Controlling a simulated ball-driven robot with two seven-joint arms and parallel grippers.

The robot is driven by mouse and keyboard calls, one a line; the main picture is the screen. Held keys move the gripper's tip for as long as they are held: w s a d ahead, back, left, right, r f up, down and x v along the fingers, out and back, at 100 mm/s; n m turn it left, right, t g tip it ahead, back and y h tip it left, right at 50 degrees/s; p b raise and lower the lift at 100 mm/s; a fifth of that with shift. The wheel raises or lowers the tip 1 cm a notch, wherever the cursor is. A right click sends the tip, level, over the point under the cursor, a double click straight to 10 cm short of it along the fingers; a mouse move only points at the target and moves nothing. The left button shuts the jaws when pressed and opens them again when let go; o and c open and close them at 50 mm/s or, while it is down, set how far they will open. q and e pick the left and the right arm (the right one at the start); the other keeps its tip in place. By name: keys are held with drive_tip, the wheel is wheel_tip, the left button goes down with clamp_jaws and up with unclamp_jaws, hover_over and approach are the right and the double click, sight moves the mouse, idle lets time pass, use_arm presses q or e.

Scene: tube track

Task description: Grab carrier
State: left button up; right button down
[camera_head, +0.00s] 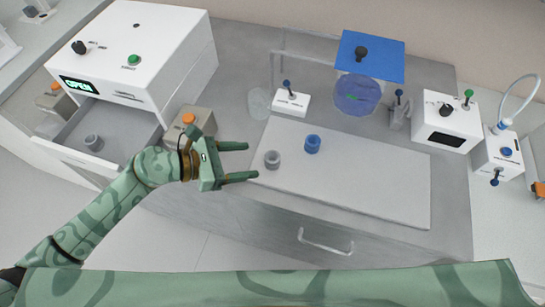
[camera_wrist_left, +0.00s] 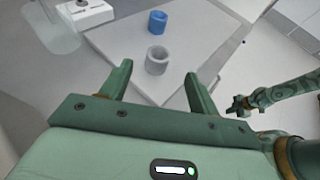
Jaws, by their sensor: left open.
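Two short hollow cylinders that look like carriers stand on a pale board (camera_head: 375,175). The grey carrier (camera_head: 272,159) is near the board's left edge, and the blue carrier (camera_head: 312,144) is behind it to the right. My left gripper (camera_head: 251,161) is open and empty, its fingers pointing at the grey carrier from the left. In the left wrist view, the grey carrier (camera_wrist_left: 157,61) shows just beyond and between the fingertips, with the blue carrier (camera_wrist_left: 157,22) farther off. My right gripper (camera_wrist_left: 240,107) shows small at the right; its jaws are unclear.
A white machine (camera_head: 165,45) has an open drawer (camera_head: 70,155) holding another grey cylinder (camera_head: 94,142). An orange-button box (camera_head: 188,121) stands close behind my left gripper. Behind the board are a small white switch box (camera_head: 291,103), a blue panel (camera_head: 375,55) and white control boxes (camera_head: 445,125).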

sight(277, 157)
use_arm(q)
drive_tip(key=x, duration=0.6)
drive_tip(key=shift+w+r, duration=0.1)
drive_tip(key=shift+a, duration=0.1)
drive_tip(key=c, duration=1.1)
